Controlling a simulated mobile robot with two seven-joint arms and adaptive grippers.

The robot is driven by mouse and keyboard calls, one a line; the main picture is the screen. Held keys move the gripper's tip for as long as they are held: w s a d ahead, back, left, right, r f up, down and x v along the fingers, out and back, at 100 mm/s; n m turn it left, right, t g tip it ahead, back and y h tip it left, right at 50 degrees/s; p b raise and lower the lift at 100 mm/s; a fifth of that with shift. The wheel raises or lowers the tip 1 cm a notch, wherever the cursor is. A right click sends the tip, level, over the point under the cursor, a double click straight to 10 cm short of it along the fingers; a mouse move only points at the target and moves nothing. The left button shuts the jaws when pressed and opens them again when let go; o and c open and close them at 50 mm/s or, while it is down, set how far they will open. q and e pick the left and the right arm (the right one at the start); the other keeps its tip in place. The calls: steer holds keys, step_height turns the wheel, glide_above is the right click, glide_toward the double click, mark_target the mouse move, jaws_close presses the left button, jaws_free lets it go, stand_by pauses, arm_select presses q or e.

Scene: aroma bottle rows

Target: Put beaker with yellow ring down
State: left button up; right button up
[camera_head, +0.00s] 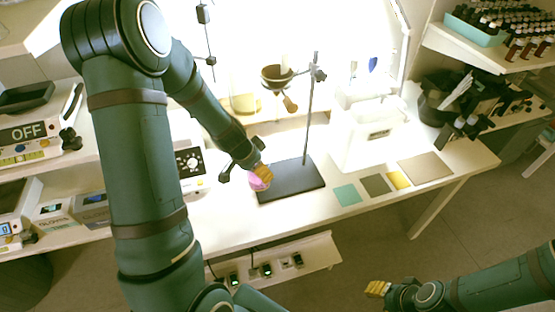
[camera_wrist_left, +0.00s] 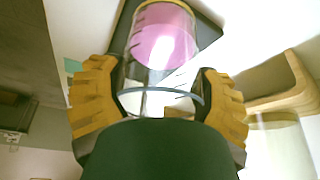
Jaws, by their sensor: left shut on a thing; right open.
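My left gripper (camera_head: 262,172) is shut on a clear beaker with pink liquid (camera_head: 259,182), over the bench at the left end of a dark stand base (camera_head: 292,180). In the left wrist view the fingers (camera_wrist_left: 158,105) close on both sides of the beaker (camera_wrist_left: 160,45). A yellow rim shows at its far end, and a thin blue-grey line crosses it near the fingers. I cannot tell whether the beaker touches the bench. My right gripper (camera_head: 378,288) is open and empty, away from the bench at lower right.
A retort stand rod (camera_head: 309,110) rises from the dark base. Teal (camera_head: 347,195), grey (camera_head: 376,184), yellow (camera_head: 399,180) and beige (camera_head: 426,167) mats lie to its right. Another beaker with yellow liquid (camera_head: 245,103) stands on a wooden rack at the back.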

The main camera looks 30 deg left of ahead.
arm_select(q)
steer(key=w+f, duration=0.1)
steer(key=w, duration=0.1)
steer(key=w+d+f, duration=0.1)
steer(key=w, duration=0.1)
steer(key=w+d+f, duration=0.1)
steer(key=w, duration=0.2)
steer(key=shift+d+f, duration=0.15)
steer(key=shift+f, duration=0.2)
steer(key=shift+r, duration=0.1)
steer(key=shift+f, duration=0.2)
steer(key=o, duration=1.3)
steer(key=shift+r, duration=0.1)
